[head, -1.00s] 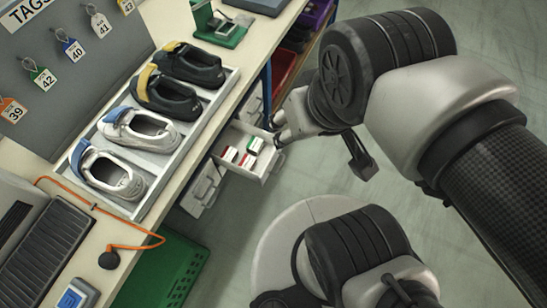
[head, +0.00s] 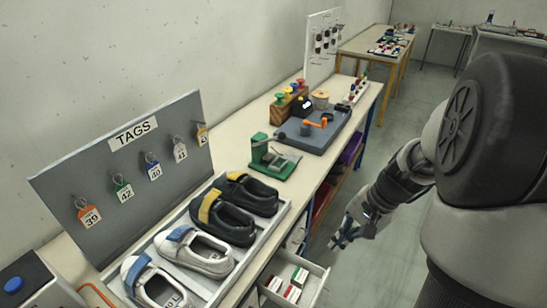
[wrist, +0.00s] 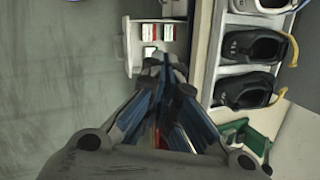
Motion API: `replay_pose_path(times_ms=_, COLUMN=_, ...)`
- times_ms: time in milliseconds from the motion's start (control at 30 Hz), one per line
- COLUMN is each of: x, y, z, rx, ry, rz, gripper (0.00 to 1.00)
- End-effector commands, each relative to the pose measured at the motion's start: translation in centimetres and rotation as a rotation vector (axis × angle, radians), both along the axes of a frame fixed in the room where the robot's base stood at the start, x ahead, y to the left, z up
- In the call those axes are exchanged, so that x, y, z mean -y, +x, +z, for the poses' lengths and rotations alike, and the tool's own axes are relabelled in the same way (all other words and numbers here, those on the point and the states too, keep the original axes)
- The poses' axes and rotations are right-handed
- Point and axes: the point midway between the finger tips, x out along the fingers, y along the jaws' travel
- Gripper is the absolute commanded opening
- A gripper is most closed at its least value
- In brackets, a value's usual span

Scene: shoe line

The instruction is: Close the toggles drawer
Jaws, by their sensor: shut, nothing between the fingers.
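An open drawer (head: 317,288) sticks out from under the workbench at the bottom of the head view. Small red-and-white and green-and-white boxes (head: 292,293) lie in it. I cannot read a label on it, so I cannot tell whether it is the toggles drawer. My gripper (head: 338,241) is shut and empty, out over the aisle close to the drawer's far side. In the wrist view the drawer (wrist: 128,46) and its boxes show just beyond my shut fingertips (wrist: 164,62). I cannot tell whether they touch it.
The workbench (head: 331,154) carries a shoe tray (head: 282,213) with several shoes, a tag board (head: 60,190) and a green press (head: 275,165). Red and purple bins (head: 352,147) sit below it. The aisle floor (head: 400,90) is clear at the back.

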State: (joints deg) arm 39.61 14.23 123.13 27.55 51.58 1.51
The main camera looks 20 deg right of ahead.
Motion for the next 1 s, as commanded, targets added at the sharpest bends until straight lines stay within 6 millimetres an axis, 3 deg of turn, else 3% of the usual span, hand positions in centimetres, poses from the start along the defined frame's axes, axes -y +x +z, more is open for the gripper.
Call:
replay_pose_path(times_ms=33, x=1.9, y=-0.3, z=-2.4, rx=-0.032, ry=0.06, rz=-0.093, gripper=0.0)
replay_pose_path(times_ms=100, x=4.1, y=-0.7, z=-5.3, rx=-0.06, ry=0.134, rz=-0.212, gripper=0.0)
replay_pose_path(times_ms=300, x=9.5, y=-3.4, z=-14.2, rx=-0.124, ry=0.346, rz=-0.562, gripper=0.0)
replay_pose_path(times_ms=433, x=11.8, y=-6.2, z=-20.4, rx=-0.153, ry=0.485, rz=-0.791, gripper=0.0)
replay_pose_path(times_ms=600, x=12.8, y=-9.8, z=-27.3, rx=-0.173, ry=0.637, rz=-1.041, gripper=0.0)
replay_pose_path(times_ms=733, x=12.8, y=-11.5, z=-30.5, rx=-0.178, ry=0.709, rz=-1.157, gripper=0.0)
replay_pose_path(times_ms=1000, x=12.0, y=-11.4, z=-32.7, rx=-0.183, ry=0.741, rz=-1.207, gripper=0.0)
